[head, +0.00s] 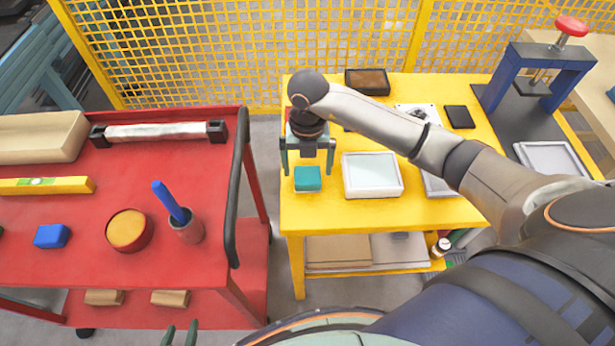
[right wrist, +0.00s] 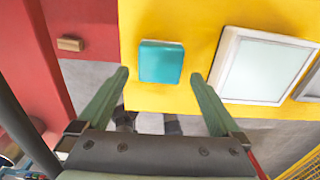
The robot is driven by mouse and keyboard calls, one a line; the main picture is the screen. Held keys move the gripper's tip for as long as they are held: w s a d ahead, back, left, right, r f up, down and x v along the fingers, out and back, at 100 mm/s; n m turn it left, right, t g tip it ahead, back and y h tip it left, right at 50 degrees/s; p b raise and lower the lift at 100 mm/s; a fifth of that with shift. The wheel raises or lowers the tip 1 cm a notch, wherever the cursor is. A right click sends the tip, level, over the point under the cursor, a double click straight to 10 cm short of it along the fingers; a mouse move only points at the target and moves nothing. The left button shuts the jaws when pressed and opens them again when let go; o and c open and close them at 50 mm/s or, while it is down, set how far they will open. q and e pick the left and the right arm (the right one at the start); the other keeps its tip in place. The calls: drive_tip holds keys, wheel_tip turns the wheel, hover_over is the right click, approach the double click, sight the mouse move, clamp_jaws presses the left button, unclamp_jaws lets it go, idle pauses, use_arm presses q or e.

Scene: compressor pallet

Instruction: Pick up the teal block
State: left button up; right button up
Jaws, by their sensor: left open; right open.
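The teal block (head: 308,179) lies on the yellow table (head: 440,205), near its front left corner. It also shows whole in the right wrist view (right wrist: 161,62), just beyond the fingertips and lined up with the gap between them. My right gripper (head: 308,168) is open and empty, pointing down over the block, with one finger to each side; in the right wrist view the fingers (right wrist: 160,75) are wider apart than the block and do not touch it. Only the fingertips of my left gripper (head: 180,335) show at the bottom edge, open and apart.
A white-framed tray (head: 372,192) lies close right of the block. A brown box (head: 367,81) and a blue press (head: 545,70) stand further back. The red cart (head: 80,210) on the left holds a blue block, a round tin and a cup with a blue tool. Yellow mesh fencing stands behind.

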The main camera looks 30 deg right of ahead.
sight(308, 174)
drive_tip(key=f, duration=0.4)
drive_tip(key=shift+w+d+f, duration=0.1)
drive_tip(key=shift+w+f, duration=0.15)
drive_tip(key=c, duration=1.3)
drive_tip(key=shift+r, duration=0.1)
